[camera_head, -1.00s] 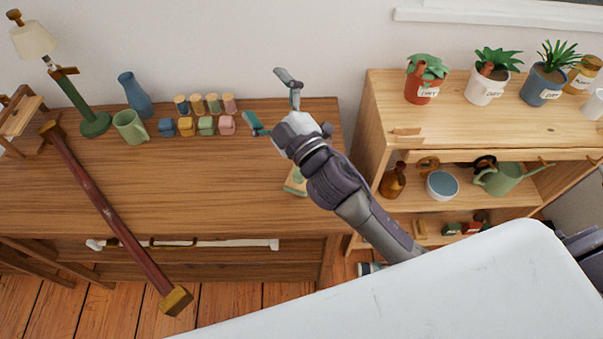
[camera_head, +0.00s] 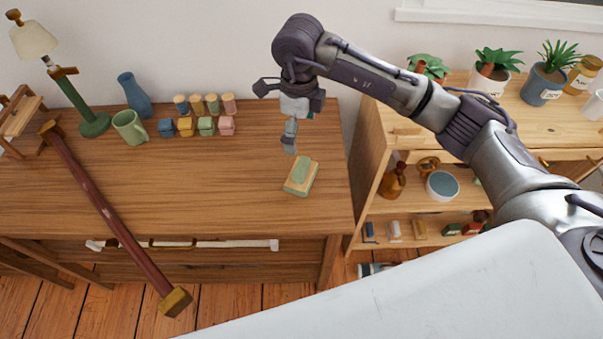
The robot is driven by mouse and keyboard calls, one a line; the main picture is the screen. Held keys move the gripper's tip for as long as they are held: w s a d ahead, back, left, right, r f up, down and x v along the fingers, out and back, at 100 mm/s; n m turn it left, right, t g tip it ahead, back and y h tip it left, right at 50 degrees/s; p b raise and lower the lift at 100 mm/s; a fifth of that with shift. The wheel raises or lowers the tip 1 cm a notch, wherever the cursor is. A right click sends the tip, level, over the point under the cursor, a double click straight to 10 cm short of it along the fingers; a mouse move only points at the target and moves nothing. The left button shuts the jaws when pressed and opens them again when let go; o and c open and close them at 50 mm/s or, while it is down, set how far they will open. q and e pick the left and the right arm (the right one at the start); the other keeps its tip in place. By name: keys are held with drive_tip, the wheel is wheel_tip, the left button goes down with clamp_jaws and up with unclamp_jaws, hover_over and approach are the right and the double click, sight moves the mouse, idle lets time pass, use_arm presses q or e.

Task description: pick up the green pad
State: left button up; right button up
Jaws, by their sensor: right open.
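The green pad (camera_head: 300,171) lies on a wooden block with a greenish edge (camera_head: 296,187), near the right end of the wooden desk. My right gripper (camera_head: 289,143) points down just behind and a little left of the pad, apart from it in the picture. It is open with nothing in it; its fingers show nearly edge-on, so the gap between them is hard to see. The pad is fully in sight. My left gripper is not in view.
A row of small coloured blocks (camera_head: 206,125), a green mug (camera_head: 130,127), a blue vase (camera_head: 134,94) and a lamp (camera_head: 95,124) stand at the back left. A reddish bar (camera_head: 110,215) crosses the left side. A shelf (camera_head: 375,160) stands right. The desk's middle is clear.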

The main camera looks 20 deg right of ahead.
drive_tip(key=p, duration=0.1)
hover_over(301, 166)
wheel_tip(301, 166, down, 8)
drive_tip(key=shift+a+r, duration=0.1)
drive_tip(key=shift+a, duration=0.05)
drive_tip(key=f, duration=0.2)
drive_tip(key=f+p, duration=0.1)
drive_tip(key=f, duration=0.1)
drive_tip(key=shift+s+d+f+p, duration=0.1)
drive_tip(key=shift+d+p, duration=0.1)
drive_tip(key=shift+p, duration=0.1)
drive_tip(key=shift+f, duration=0.55)
drive_tip(key=c, duration=1.4)
drive_tip(key=shift+r, duration=0.5)
drive_tip(key=r, duration=0.1)
drive_tip(key=r+b, duration=0.1)
drive_tip(key=d+r, duration=0.1)
drive_tip(key=shift+s+r, duration=0.3)
drive_tip(key=s+d+r, duration=0.2)
drive_tip(key=s+d+r+b, duration=0.1)
drive_tip(key=s+d+r, duration=0.1)
drive_tip(key=s, duration=0.1)
drive_tip(key=s+d+r+b, duration=0.1)
drive_tip(key=s+d+r, duration=0.1)
drive_tip(key=s+d, duration=0.1)
drive_tip(key=shift+r, duration=0.25)
drive_tip(key=shift+w, duration=0.1)
